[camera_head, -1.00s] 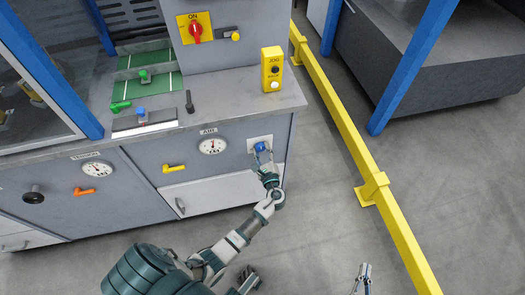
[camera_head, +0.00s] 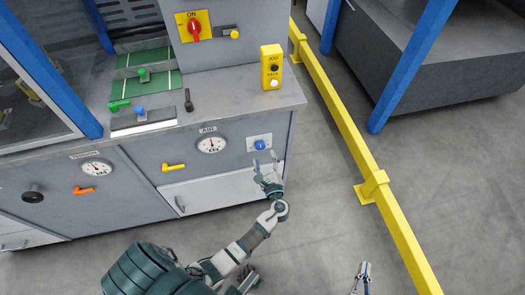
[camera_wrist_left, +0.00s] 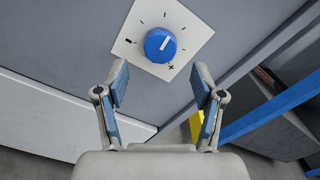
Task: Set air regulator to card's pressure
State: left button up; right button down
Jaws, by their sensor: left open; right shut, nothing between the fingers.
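The blue regulator knob (camera_head: 260,145) sits on a white plate at the right of the cabinet front. In the left wrist view the knob (camera_wrist_left: 160,45) has a white pointer line towards its upper right; the white dial plate (camera_wrist_left: 193,38) carries tick marks, a minus and a plus. The air gauge (camera_head: 211,144) is left of the knob; its needle is too small to read. My left gripper (camera_head: 265,160) is open and empty just in front of and below the knob, apart from it. My right gripper (camera_head: 363,272) is shut and empty over the floor. I cannot make out a pressure card.
A yellow handle (camera_head: 174,167) and an orange handle (camera_head: 85,190) are on the cabinet front, with another gauge (camera_head: 97,168). A yellow jog box (camera_head: 271,67) stands on the top. A yellow rail (camera_head: 345,140) runs along the right. The floor between is clear.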

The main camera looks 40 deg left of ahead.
pick_arm(q)
jog(key=v, duration=0.7)
dwell(0.3)
